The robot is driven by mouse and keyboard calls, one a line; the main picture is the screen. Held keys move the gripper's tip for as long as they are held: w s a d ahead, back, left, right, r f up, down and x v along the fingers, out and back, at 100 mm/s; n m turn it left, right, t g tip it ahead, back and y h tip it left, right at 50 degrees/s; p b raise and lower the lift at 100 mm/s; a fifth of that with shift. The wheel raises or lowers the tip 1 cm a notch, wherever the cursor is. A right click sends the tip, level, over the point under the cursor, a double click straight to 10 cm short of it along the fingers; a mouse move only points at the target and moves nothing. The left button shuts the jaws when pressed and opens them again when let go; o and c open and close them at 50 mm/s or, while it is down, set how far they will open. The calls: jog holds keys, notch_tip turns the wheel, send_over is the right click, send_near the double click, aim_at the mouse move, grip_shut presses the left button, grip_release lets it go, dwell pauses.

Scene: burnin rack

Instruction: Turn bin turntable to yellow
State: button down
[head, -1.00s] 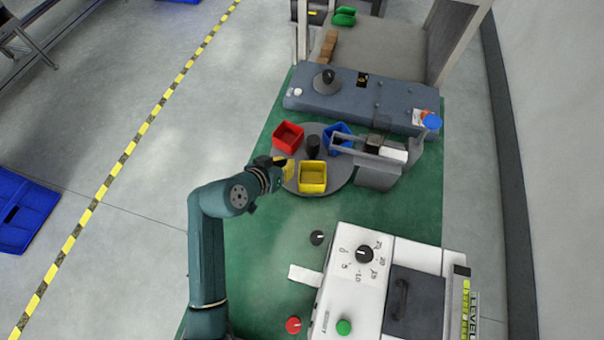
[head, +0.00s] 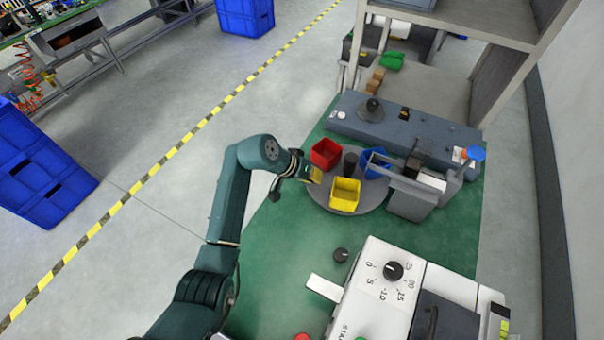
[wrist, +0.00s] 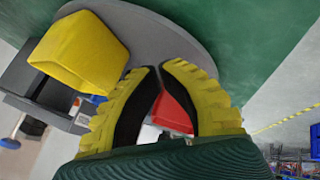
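My gripper (head: 314,176) is at the turntable's left edge, between the red and yellow bins. In the wrist view its yellow, black-padded fingertips (wrist: 161,70) meet with no object between them. The yellow bin (wrist: 80,55) is beside them; contact is unclear.
A blue-grey bench (head: 400,125) with a knob stands behind. A white control box (head: 375,295) with a dial is in front.

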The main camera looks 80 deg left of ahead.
aim_at(349, 169)
jog(key=shift+w+d+r, duration=0.1)
jog(key=shift+w+d, duration=0.3)
jog(key=shift+w, duration=0.3)
jog(key=shift+w+d+r, duration=0.1)
jog(key=shift+w+d, duration=0.3)
jog(key=shift+w, duration=0.3)
jog(key=shift+w+d+r+n+y+p, duration=0.1)
jog(key=shift+d+n+y+p, duration=0.45)
jog(key=shift+p, duration=0.7)
